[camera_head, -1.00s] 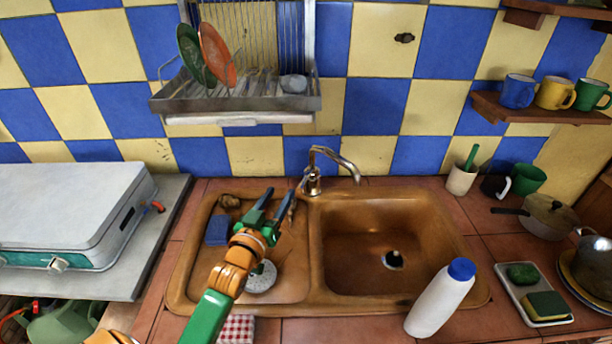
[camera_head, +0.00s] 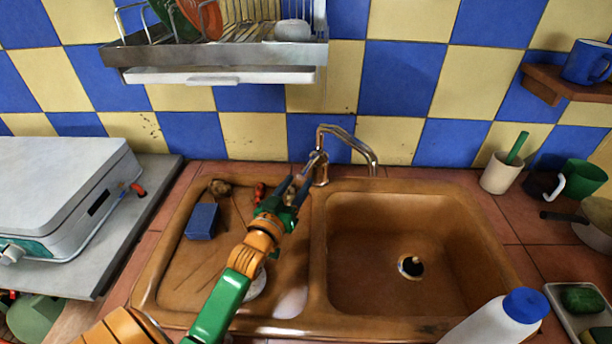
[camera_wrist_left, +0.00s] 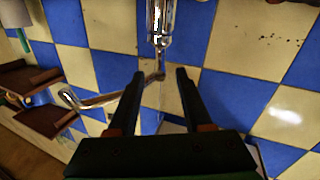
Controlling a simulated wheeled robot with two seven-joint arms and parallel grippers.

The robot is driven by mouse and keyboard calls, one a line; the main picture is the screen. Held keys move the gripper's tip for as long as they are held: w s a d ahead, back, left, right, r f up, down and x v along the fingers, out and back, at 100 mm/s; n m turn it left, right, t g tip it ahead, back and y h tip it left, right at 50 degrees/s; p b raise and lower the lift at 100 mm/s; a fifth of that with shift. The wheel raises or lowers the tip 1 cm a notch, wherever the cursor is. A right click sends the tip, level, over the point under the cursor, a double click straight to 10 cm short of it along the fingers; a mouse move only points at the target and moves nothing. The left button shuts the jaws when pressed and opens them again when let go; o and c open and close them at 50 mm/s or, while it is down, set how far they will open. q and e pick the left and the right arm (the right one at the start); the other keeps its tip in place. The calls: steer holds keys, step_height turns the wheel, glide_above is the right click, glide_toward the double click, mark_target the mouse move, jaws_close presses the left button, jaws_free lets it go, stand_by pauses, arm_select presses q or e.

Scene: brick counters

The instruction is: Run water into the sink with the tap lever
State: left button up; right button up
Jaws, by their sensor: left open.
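The metal tap (camera_head: 350,140) rises behind the brown sink (camera_head: 365,240), its curved spout reaching right over the basin. No water stream shows from the spout. My left gripper (camera_head: 298,184) is open, just in front and left of the tap base, with its tips close to the tap. In the left wrist view, the tap (camera_wrist_left: 160,25) lies ahead of and between the two open fingers (camera_wrist_left: 160,95), which seem empty. The lever is hard to tell from the tap body, and I cannot tell whether a finger touches it. My right gripper is not in view.
A dish rack (camera_head: 215,60) hangs above left. A blue sponge (camera_head: 201,221) lies on the drainboard. A white bottle with a blue cap (camera_head: 490,322) stands at front right. A cup (camera_head: 500,173) stands right of the tap. A grey stove (camera_head: 60,200) is on the left.

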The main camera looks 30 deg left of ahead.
mark_target(309, 164)
arm_select(q)
steer(key=x, duration=0.5)
steer(key=shift+w+r, duration=0.1)
steer(key=shift+w, duration=0.3)
jaws_close()
stand_by(1.0)
